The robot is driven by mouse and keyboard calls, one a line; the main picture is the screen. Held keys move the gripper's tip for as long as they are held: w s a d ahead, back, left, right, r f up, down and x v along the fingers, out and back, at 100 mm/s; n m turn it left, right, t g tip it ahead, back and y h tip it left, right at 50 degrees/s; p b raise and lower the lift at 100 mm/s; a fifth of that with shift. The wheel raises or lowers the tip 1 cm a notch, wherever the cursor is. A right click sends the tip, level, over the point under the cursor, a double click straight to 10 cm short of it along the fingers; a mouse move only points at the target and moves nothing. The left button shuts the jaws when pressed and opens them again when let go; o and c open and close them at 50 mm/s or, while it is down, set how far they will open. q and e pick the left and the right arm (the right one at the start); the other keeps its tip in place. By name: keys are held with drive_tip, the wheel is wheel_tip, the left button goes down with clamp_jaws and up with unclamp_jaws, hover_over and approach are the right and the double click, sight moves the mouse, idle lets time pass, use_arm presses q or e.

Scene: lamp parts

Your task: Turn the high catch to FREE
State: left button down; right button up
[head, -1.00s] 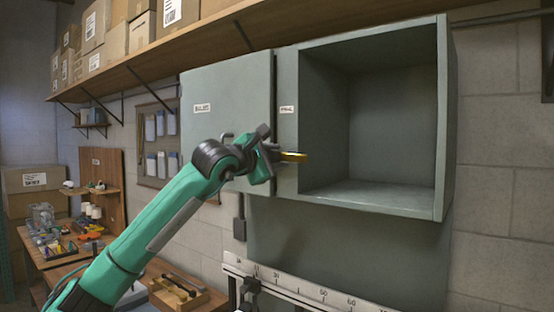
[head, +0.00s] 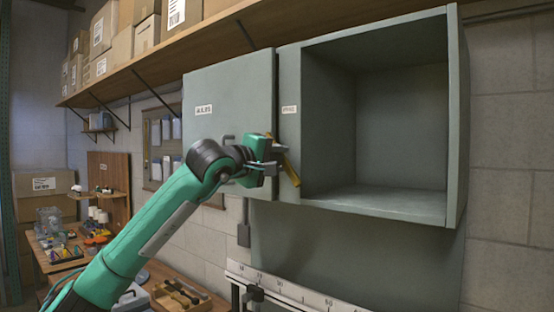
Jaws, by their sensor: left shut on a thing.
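The high catch (head: 291,174) is a yellow bar on the grey frame strip between the closed cabinet door (head: 228,95) and the open compartment. It slants from upper left to lower right. My left gripper (head: 277,162) is shut on it, and its fingers cover the middle of the bar. A small white label (head: 289,110) sits on the strip above the catch; its lettering is too small to read surely. My right gripper is out of view.
The open compartment (head: 400,120) on the right is empty. A shelf (head: 170,70) with cardboard boxes runs above. A bench with small parts stands at lower left, and a ruled rail (head: 285,288) runs below the cabinet.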

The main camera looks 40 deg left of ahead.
use_arm(q)
drive_tip(key=m, duration=0.3)
drive_tip(key=m+p, duration=0.1)
drive_tip(key=m, duration=0.2)
drive_tip(key=shift+w+d+f, duration=0.1)
drive_tip(key=shift+f, duration=0.1)
drive_tip(key=shift+f+m, duration=0.1)
drive_tip(key=shift+m, duration=0.8)
drive_tip(key=shift+f, duration=0.1)
drive_tip(key=c, duration=0.9)
unclamp_jaws()
drive_tip(key=shift+c, duration=0.2)
drive_tip(key=shift+r+p, duration=0.2)
drive_tip(key=shift+p, duration=0.1)
drive_tip(key=s+a+b, duration=0.1)
drive_tip(key=s+b, duration=0.4)
drive_tip(key=s, duration=0.9)
drive_tip(key=shift+b, duration=0.4)
